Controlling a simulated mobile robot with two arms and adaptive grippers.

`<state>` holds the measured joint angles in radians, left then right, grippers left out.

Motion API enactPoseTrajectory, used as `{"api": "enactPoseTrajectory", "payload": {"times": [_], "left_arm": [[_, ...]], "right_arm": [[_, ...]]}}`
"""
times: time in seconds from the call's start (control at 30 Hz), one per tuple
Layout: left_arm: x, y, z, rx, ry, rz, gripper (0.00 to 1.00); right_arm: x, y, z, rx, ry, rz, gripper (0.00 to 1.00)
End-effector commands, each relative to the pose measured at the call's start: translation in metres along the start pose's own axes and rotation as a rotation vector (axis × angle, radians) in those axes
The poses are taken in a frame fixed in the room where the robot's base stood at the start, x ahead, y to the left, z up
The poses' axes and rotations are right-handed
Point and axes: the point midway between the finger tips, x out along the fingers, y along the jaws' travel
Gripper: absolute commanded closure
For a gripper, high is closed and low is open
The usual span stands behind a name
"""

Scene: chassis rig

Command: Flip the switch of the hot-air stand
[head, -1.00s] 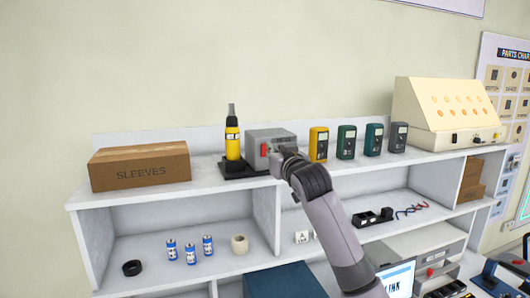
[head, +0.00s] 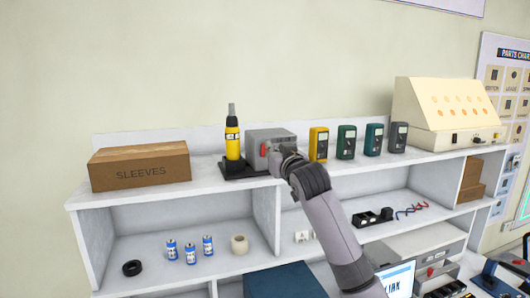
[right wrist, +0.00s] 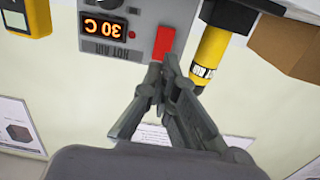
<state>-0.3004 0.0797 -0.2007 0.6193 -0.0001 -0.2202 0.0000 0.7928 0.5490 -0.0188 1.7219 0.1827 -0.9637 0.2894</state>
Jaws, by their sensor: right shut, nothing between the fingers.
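The hot-air stand is a grey box (head: 268,137) on a dark base on the top shelf, with a yellow hot-air tool (head: 232,140) upright at its left. Its red switch (head: 263,149) is on the front. The right wrist view is upside down; there the red switch (right wrist: 163,42) stands beside an orange display (right wrist: 104,28) reading 30 C. My right gripper (right wrist: 166,66) is shut and empty, its tips at the switch's edge; I cannot tell whether they touch. In the head view the right gripper (head: 277,154) partly covers the box front. My left gripper is not in view.
A SLEEVES box (head: 140,165) stands to the left on the shelf. Several multimeters, the nearest yellow (head: 318,144), stand close to the right of the stand. A cream sloped panel (head: 440,112) is farther right.

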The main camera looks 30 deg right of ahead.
Motion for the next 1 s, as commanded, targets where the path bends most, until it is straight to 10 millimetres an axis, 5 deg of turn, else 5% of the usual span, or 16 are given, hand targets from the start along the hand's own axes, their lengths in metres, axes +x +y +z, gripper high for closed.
{"api": "enactPoseTrajectory", "payload": {"times": [1.0], "left_arm": [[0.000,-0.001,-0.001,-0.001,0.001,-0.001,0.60]], "right_arm": [[0.021,0.000,0.000,0.000,-0.001,0.001,1.00]]}}
